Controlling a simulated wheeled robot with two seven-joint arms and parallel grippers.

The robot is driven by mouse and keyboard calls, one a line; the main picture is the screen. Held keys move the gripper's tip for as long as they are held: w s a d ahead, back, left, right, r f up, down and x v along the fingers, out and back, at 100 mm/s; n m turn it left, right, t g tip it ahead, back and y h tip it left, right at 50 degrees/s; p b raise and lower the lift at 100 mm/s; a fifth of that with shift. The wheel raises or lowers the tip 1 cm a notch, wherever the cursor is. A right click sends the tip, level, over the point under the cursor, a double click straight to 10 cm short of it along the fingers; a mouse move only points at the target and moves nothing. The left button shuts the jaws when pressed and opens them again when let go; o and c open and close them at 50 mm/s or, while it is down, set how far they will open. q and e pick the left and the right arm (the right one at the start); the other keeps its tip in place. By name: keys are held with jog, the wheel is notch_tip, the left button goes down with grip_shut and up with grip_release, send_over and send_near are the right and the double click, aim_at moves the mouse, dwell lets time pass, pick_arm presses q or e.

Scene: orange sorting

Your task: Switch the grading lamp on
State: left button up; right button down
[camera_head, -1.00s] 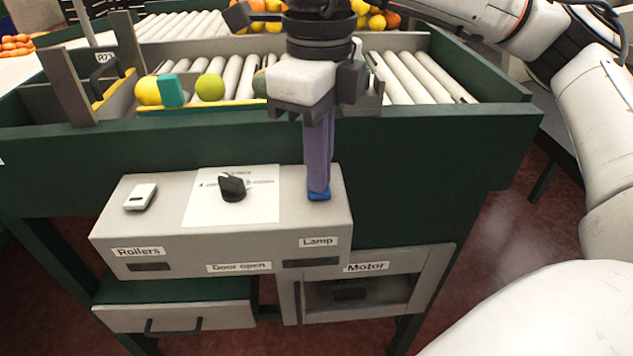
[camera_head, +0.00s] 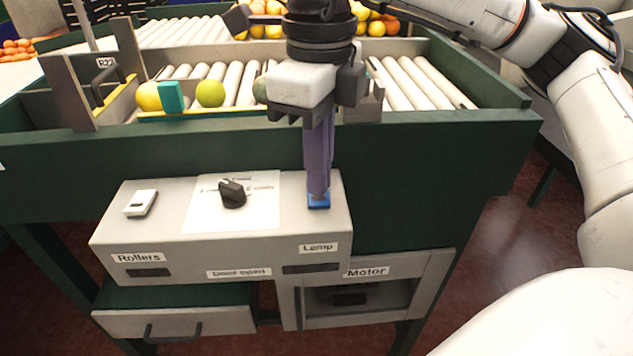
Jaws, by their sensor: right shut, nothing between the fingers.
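The grey control box (camera_head: 165,230) stands on the front of the sorting table. Its "Lamp" label (camera_head: 318,248) is on the front face at the right, with a dark indicator window (camera_head: 311,268) below it. A blue switch (camera_head: 318,203) sits on the box top above that label. My right gripper (camera_head: 318,196) points down, its purple fingers shut and empty. The fingertips are at the blue switch, which they partly hide; I cannot tell how far it is pressed. My left gripper is not in view.
A white switch (camera_head: 140,203) and a black knob (camera_head: 232,193) share the box top. The "Rollers" window (camera_head: 148,272) is dark. Below are a drawer (camera_head: 175,320) and an open "Motor" compartment (camera_head: 360,298). Fruit and a roller bed (camera_head: 410,80) lie behind the green table wall.

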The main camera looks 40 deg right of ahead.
aim_at(319, 199)
notch_tip(319, 199, up, 6)
jog(key=p, duration=0.3)
jog(key=shift+f, duration=0.15)
dwell(0.5)
